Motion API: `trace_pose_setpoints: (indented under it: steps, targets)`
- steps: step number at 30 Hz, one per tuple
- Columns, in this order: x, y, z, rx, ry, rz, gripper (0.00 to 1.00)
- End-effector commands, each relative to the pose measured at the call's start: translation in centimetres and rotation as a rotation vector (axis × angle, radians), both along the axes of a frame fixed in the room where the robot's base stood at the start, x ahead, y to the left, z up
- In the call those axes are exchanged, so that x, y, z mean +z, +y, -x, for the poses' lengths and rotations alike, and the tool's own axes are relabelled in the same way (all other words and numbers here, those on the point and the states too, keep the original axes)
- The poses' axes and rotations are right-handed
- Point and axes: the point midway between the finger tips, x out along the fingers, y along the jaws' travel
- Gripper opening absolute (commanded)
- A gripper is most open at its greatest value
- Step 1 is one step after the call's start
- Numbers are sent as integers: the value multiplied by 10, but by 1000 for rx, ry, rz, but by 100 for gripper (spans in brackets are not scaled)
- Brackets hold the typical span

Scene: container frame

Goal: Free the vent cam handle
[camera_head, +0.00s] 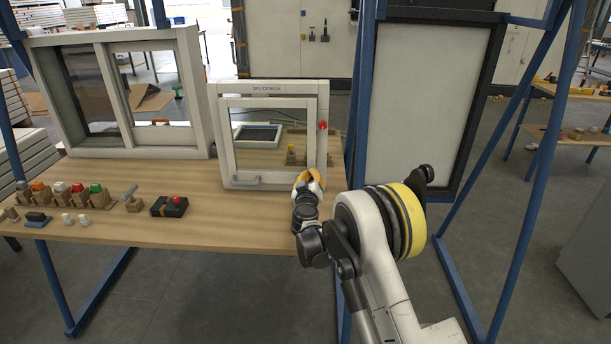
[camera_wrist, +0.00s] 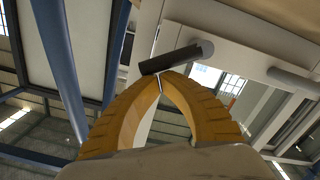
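A small pale-framed vent window (camera_head: 269,88) stands upright on the wooden bench. A grey bar handle (camera_head: 250,180) is on its lower left edge and a red knob (camera_head: 323,125) on its right side. My gripper (camera_head: 309,182), with orange fingers, is at the frame's lower right corner. In the wrist view, the fingertips (camera_wrist: 160,80) meet and I see nothing held. A dark cylindrical handle (camera_wrist: 177,57) lies just beyond the tips; I cannot tell whether they touch it. Another grey handle (camera_wrist: 293,80) shows at the right. My gripper hides the frame's lower right corner in the head view.
A larger sliding window frame (camera_head: 125,153) stands at the left. Several coloured knobs on blocks (camera_head: 77,190) and a black box with a red button (camera_head: 170,206) are on the bench (camera_head: 235,228). Blue posts (camera_head: 359,95) and a dark-framed panel (camera_head: 432,95) stand at the right.

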Motion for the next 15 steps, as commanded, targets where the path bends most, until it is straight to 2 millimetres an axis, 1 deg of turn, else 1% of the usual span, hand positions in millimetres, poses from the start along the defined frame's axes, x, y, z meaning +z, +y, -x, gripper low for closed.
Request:
trace_pose_setpoints:
  steps: [2, 15]
  targets:
    - [-3, -3, 0, -1, -1, -38, 0]
    - [-7, -8, 0, 0, -1, -31, 0]
